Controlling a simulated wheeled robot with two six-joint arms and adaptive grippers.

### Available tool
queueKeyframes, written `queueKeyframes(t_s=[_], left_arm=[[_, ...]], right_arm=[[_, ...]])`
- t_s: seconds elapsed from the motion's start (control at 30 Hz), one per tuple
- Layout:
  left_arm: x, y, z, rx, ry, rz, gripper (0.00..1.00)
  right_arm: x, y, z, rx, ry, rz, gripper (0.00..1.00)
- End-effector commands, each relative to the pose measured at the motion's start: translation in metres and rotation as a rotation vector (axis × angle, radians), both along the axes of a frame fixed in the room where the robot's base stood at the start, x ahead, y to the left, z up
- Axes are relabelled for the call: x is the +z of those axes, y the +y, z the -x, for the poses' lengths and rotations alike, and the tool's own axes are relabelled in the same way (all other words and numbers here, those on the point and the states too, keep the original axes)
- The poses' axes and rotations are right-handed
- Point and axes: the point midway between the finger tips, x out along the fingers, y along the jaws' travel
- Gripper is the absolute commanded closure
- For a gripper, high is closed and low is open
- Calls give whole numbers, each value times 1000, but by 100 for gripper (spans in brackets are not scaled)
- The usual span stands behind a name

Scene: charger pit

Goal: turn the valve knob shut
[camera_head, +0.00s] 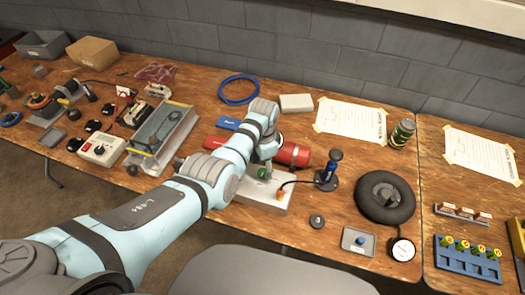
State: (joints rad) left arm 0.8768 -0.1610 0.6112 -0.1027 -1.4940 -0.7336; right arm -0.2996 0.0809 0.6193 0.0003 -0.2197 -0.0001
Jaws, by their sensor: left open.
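What looks like the valve knob is a small green round part (262,173) on top of a pale grey block (262,195) near the middle of the bench. My left arm reaches in from the lower left. My left gripper (265,160) points down right over the green part, its jaws open. The wrist and fingers hide part of it, so I cannot tell whether they touch it or how far it is turned. My right gripper is not in view.
An orange fitting (281,195) with a black hose sits at the block's right end. A red cylinder (294,154) lies just behind it.

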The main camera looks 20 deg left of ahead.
Motion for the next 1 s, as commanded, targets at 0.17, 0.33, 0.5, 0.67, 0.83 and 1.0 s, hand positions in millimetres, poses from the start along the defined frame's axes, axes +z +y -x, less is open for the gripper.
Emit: queueKeyframes(t_s=[0.17, 0.33, 0.5, 0.67, 0.83, 1.0], left_arm=[[51, 0, 0, 1, -4, 0, 49], [86, 0, 0, 0, -1, -1, 49], [95, 0, 1, 0, 2, -1, 49], [95, 0, 1, 0, 1, -1, 49], [95, 0, 1, 0, 1, -1, 49], [79, 7, 8, 44, -6, 4, 49]], right_arm=[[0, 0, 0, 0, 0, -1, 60], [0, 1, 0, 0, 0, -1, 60], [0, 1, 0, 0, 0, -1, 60], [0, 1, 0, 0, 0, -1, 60], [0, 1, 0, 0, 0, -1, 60], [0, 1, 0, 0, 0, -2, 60]])
